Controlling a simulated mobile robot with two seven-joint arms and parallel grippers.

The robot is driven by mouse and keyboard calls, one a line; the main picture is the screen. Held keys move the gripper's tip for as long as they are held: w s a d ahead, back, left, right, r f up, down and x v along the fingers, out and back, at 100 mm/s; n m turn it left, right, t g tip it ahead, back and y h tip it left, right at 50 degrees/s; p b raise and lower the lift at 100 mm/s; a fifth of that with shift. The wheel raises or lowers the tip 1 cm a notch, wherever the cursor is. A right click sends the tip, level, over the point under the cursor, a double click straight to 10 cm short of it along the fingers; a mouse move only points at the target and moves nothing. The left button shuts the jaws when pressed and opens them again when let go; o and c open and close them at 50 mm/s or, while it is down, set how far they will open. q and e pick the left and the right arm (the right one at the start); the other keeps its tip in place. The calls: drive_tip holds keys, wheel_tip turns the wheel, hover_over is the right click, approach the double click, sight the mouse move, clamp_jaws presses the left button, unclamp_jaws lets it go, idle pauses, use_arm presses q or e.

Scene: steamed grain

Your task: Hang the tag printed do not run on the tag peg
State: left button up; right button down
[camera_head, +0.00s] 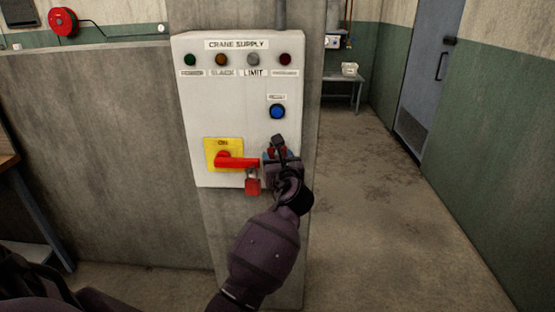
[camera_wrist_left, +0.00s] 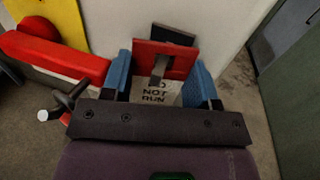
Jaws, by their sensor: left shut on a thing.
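My left gripper (camera_head: 277,158) is at the lower right of the white control box, just right of the red switch handle. In the left wrist view its blue fingers (camera_wrist_left: 161,84) are shut on the tag (camera_wrist_left: 183,63), which has a red upper part and a pale lower part reading "DO NOT RUN". The grey tag peg (camera_wrist_left: 159,68) shows in front of the tag's red part and seems to pass through its slot. A dark plate (camera_wrist_left: 175,35) shows behind the tag's top. In the head view the gripper hides most of the tag. My right gripper is not in view.
The white control box (camera_head: 235,120) is on a concrete pillar. Its red rotary handle (camera_head: 238,162) sits on a yellow plate, and a red padlock (camera_head: 252,186) hangs below, close to my left gripper. Open floor (camera_head: 370,220) lies to the right.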

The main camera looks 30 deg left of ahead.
use_arm(q)
drive_tip(key=o, duration=1)
drive_tip(key=v, duration=1.1)
drive_tip(key=w+d+f+n+t+h, duration=0.25)
drive_tip(key=d+n+t+h, duration=0.35)
drive_tip(key=n, duration=0.6)
drive_tip(key=s+a+f+n+g+h, duration=0.1)
drive_tip(key=s+f+n, duration=0.3)
drive_tip(key=s+f, duration=0.4)
drive_tip(key=s+a+f+n+g+h, duration=0.1)
drive_tip(key=s+f+n+g+h, duration=0.2)
drive_tip(key=s+f, duration=0.6)
drive_tip(key=s+a+f+n+g+h, duration=0.1)
drive_tip(key=s+f+n+g+h, duration=0.1)
drive_tip(key=s+f+n, duration=0.4)
drive_tip(key=shift+s+f+n+h, duration=0.15)
drive_tip(key=shift+s+f+h, duration=0.1)
drive_tip(key=shift+s+f, duration=0.6)
drive_tip(key=shift+s+f+n+h, duration=0.15)
drive_tip(key=shift+s+f+h, duration=0.1)
drive_tip(key=shift+s+f, duration=0.5)
drive_tip(key=shift+w+f, duration=0.15)
